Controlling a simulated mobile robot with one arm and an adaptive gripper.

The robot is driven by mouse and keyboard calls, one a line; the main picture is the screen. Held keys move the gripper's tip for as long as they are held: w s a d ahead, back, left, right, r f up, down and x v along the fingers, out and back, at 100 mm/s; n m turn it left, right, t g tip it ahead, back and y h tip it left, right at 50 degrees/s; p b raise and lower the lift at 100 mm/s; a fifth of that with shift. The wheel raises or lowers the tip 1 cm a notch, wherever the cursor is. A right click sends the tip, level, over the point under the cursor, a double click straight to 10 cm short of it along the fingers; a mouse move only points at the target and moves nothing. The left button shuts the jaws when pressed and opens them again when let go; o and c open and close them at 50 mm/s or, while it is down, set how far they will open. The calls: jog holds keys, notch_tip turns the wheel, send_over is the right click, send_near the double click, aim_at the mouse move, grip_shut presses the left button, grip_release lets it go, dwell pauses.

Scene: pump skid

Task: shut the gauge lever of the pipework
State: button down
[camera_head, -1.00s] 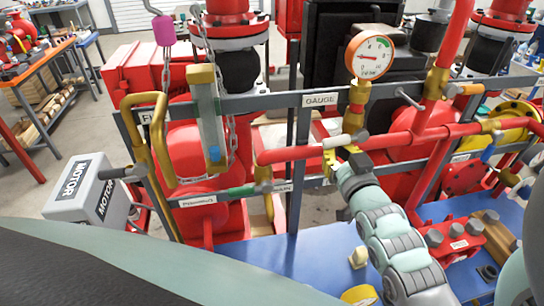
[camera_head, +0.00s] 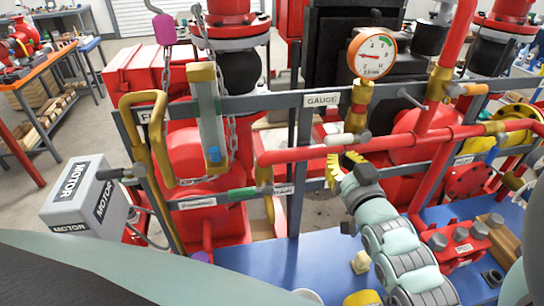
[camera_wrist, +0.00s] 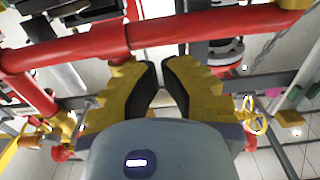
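The round gauge (camera_head: 372,53) stands on a brass valve (camera_head: 358,107) above the red cross pipe in the head view. A short lever with a white grip (camera_head: 338,140) runs level to the left from a grey pivot just below that valve, in front of the pipe. My gripper (camera_head: 343,160) has yellow fingers just below the white grip, seemingly not touching it. In the wrist view my gripper (camera_wrist: 162,66) shows its two fingertips close together with a narrow gap and nothing between them. I cannot make out the lever in the wrist view.
The red pipe (camera_head: 290,154) crosses close above my fingers. A grey rail with a GAUGE label (camera_head: 321,99) runs behind it. A green-gripped lever (camera_head: 242,193) is lower left, and a sight glass (camera_head: 210,115) is further left. A red block (camera_head: 462,243) is lower right.

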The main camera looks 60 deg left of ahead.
jog(key=p+v, duration=0.2)
jog(key=v, duration=0.5)
jog(key=shift+p, duration=0.3)
dwell(0.3)
